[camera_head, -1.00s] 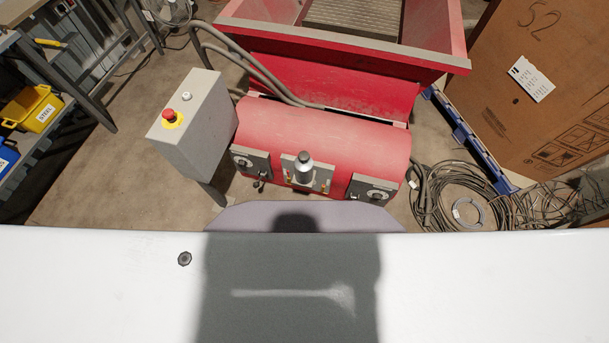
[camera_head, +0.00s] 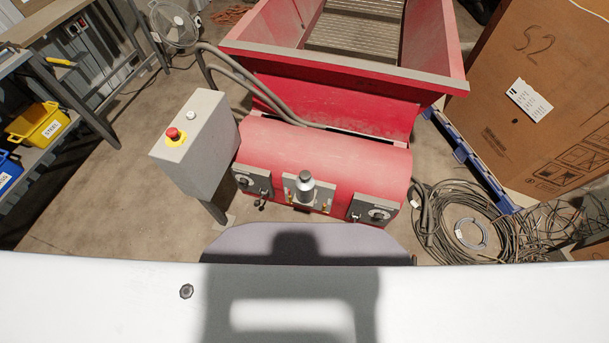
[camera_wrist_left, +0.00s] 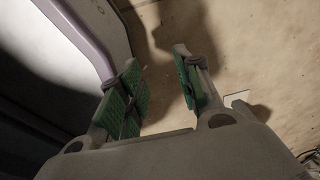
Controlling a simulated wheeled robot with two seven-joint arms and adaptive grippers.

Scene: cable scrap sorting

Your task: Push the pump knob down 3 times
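The likely pump knob is the dark cap (camera_head: 305,176) on top of a small silver cylinder (camera_head: 305,192). The cylinder stands on a grey plate at the front of the red machine (camera_head: 340,153), with brass-coloured fittings beside it. My left gripper (camera_wrist_left: 157,62) shows only in the left wrist view. Its two green-padded fingers are apart with nothing between them, above bare floor. Neither gripper shows in the head view, so the left gripper's distance from the knob cannot be told. My right gripper is not in view.
A grey control box (camera_head: 195,145) with a red button (camera_head: 173,133) stands left of the machine. Coiled cables (camera_head: 465,225) lie on the floor at right, by a large cardboard box (camera_head: 545,100). A shelf with a yellow bin (camera_head: 38,123) is at far left.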

